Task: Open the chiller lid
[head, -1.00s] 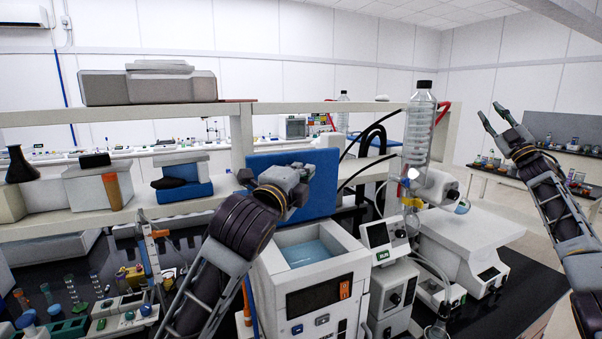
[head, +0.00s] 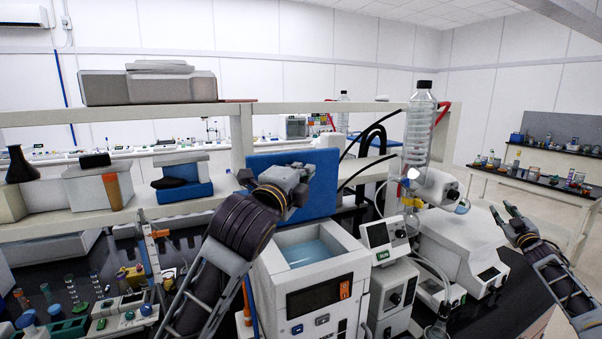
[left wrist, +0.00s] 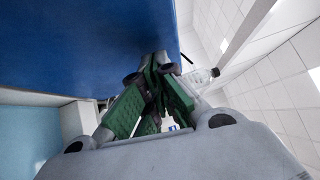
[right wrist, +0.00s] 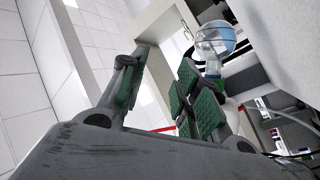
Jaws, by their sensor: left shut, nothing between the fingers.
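The chiller (head: 312,268) is a white box with a dark display, on the bench in the middle of the head view. Its top is open, with pale blue liquid (head: 308,250) showing inside. The blue lid (head: 328,182) stands upright behind the opening and fills the upper left of the left wrist view (left wrist: 85,45). My left gripper (head: 303,175) is shut and empty, in front of the lid. I cannot tell whether it touches the lid. My right gripper (head: 503,215) is open and empty, to the right, away from the chiller.
A tall clear coiled glass column (head: 418,130) and a rotary unit stand further right. A shelf (head: 120,113) runs behind. Small glassware crowds the bench at left.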

